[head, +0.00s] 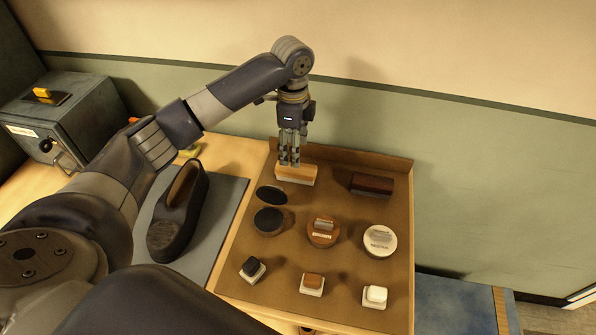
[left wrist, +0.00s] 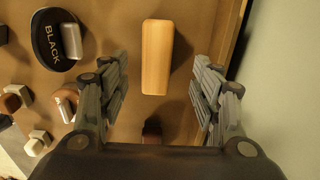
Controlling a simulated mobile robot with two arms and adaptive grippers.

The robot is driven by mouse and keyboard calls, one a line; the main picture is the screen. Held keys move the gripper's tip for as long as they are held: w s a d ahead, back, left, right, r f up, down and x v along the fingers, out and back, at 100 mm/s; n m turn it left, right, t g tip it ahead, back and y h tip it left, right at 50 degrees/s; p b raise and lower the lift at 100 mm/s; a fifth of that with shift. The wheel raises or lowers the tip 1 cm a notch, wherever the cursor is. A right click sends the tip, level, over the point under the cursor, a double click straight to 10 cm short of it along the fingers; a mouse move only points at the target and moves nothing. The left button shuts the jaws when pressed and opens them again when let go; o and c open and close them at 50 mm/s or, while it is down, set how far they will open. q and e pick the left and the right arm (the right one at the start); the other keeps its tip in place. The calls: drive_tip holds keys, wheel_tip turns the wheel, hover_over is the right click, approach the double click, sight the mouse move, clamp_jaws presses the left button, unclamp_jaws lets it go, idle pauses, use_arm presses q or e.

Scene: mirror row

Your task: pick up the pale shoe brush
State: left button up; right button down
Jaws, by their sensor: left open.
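The pale shoe brush (head: 296,175) lies at the back left of the brown tray (head: 345,268), with its light wooden back up. In the left wrist view the brush (left wrist: 157,57) sits ahead of the fingers, about midway between them. My left gripper (head: 289,163) points down right at the brush and hides part of its left end. I cannot tell how far above the brush the fingertips are. My right gripper is in neither view.
The tray also holds a dark brush (head: 372,185), an open black polish tin (head: 268,220), a brown tin (head: 323,231), a neutral tin (head: 380,240) and several small bottles at the front. A dark shoe (head: 178,212) lies on a grey mat (head: 232,194). The wall is close behind.

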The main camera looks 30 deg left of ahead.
sight(296, 170)
use_arm(q)
drive_tip(key=shift+s+f, duration=0.15)
drive_tip(key=shift+f, duration=0.4)
drive_tip(key=shift+s+f, duration=0.15)
drive_tip(key=shift+f, duration=0.75)
drive_tip(key=f+p, duration=0.1)
drive_tip(key=f, duration=0.1)
drive_tip(key=f+p, duration=0.1)
drive_tip(key=f, duration=0.1)
drive_tip(key=shift+w+d+f, duration=0.1)
drive_tip(key=shift+w+d, duration=0.05)
drive_tip(key=shift+d, duration=0.25)
drive_tip(key=shift+f, duration=0.65)
drive_tip(key=c, duration=1.2)
